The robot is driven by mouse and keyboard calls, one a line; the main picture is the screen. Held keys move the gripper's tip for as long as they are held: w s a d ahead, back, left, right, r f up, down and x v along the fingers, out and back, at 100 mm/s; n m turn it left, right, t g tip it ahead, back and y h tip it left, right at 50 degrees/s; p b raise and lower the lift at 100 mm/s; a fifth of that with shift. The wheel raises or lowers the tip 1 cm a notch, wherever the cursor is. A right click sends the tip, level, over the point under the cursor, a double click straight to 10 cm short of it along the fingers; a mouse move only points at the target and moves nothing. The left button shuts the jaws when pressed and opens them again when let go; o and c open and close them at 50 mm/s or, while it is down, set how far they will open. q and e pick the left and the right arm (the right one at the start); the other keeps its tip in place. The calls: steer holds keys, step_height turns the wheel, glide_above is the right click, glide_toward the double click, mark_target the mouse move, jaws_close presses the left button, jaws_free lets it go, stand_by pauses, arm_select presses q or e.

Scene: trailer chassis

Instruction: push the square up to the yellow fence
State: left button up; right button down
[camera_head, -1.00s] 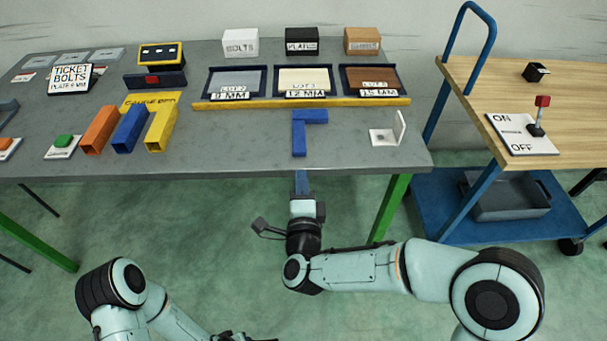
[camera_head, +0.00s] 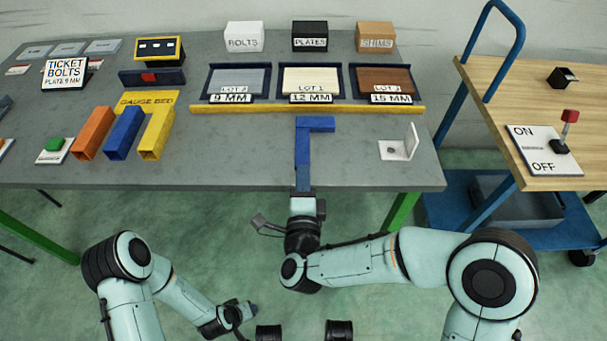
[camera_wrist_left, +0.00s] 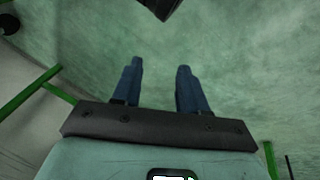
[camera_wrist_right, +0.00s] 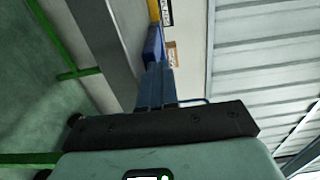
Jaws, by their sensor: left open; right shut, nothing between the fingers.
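The square (camera_head: 302,147) is a blue L-shaped piece lying flat on the grey table. Its short arm points right, just in front of the yellow fence (camera_head: 350,109); at most a narrow gap shows between them. My right gripper (camera_head: 303,172) is shut and empty at the table's front edge. Its tips are at the near end of the square's long leg, seemingly touching it. The right wrist view shows the shut fingers (camera_wrist_right: 157,80) in line with the blue square (camera_wrist_right: 153,45). My left gripper (camera_wrist_left: 158,75) is open and empty over the floor, away from the table.
Behind the fence are trays of grey, cream and brown plates (camera_head: 385,80). A white bracket (camera_head: 400,147) stands right of the square. Orange, blue and yellow channels (camera_head: 124,133) lie to the left. A wooden cart (camera_head: 510,100) with a switch stands at the right.

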mark_target(304, 163)
steer(key=w+b, duration=0.1)
steer(key=w, duration=0.2)
steer(key=shift+w+f+b, duration=0.15)
steer(key=shift+w+b, duration=0.15)
steer(key=shift+w, duration=0.25)
arm_select(q)
steer(key=shift+g, duration=0.5)
steer(key=s+f, duration=0.3)
steer(key=shift+s+a, duration=0.15)
steer(key=shift+a, duration=0.05)
arm_select(e)
steer(key=shift+r, duration=0.2)
steer(key=shift+d, duration=0.1)
